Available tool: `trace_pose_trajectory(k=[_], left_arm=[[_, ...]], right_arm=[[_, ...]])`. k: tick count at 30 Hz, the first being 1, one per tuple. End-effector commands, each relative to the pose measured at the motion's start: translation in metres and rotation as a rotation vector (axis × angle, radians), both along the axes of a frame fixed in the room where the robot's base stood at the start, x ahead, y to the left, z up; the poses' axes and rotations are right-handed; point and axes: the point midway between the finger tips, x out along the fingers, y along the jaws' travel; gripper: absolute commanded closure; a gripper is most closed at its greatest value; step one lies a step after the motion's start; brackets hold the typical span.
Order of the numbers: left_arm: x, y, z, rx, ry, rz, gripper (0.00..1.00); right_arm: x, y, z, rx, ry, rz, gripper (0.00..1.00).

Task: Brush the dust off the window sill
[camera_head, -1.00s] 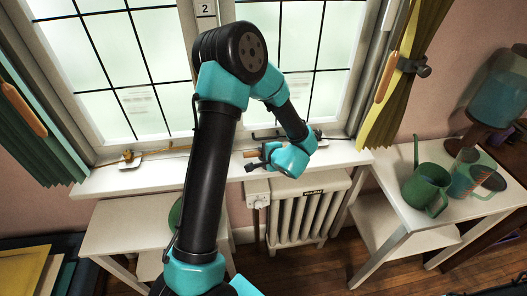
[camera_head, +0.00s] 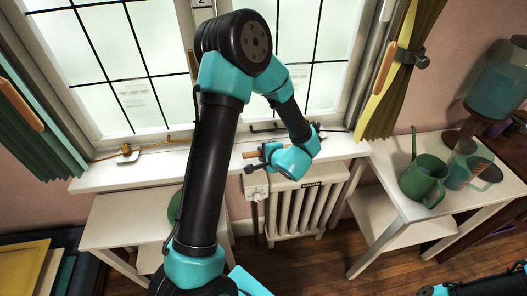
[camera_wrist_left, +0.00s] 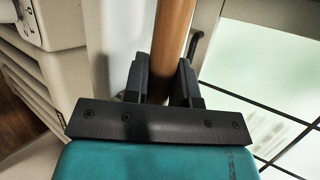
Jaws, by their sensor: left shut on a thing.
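The white window sill (camera_head: 345,146) runs below the windows. My left gripper (camera_head: 262,158) is at the sill's front edge, above the radiator, shut on a wooden handle (camera_head: 250,154). The handle also shows between the fingers in the left wrist view (camera_wrist_left: 173,40). The brush head at its end cannot be made out, and my arm covers the middle of the sill. I cannot make out dust on the sill. Part of my right arm (camera_head: 480,283) shows at the bottom right edge; its gripper is too cut off to read.
A green watering can (camera_head: 422,178) stands on the right white table (camera_head: 390,165), beside a glass vessel. Curtains hang at both sides.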

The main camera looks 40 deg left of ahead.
Motion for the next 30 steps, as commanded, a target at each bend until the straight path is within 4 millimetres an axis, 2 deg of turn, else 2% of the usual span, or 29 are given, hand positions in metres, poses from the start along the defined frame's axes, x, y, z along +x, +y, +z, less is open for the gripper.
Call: trace_pose_trajectory(k=[7, 17, 30], left_arm=[[-0.002, 0.001, -0.001, -0.001, 0.004, 0.000, 1.00], [-0.014, 0.012, 0.002, 0.000, 0.000, 0.001, 1.00], [-0.010, 0.016, 0.002, 0.001, -0.002, 0.001, 1.00]], right_arm=[[0.000, 0.000, 0.000, 0.000, 0.000, 0.000, 0.57], [0.000, 0.000, 0.000, 0.000, 0.000, 0.000, 0.57], [0.000, 0.000, 0.000, 0.000, 0.000, 0.000, 0.57]])
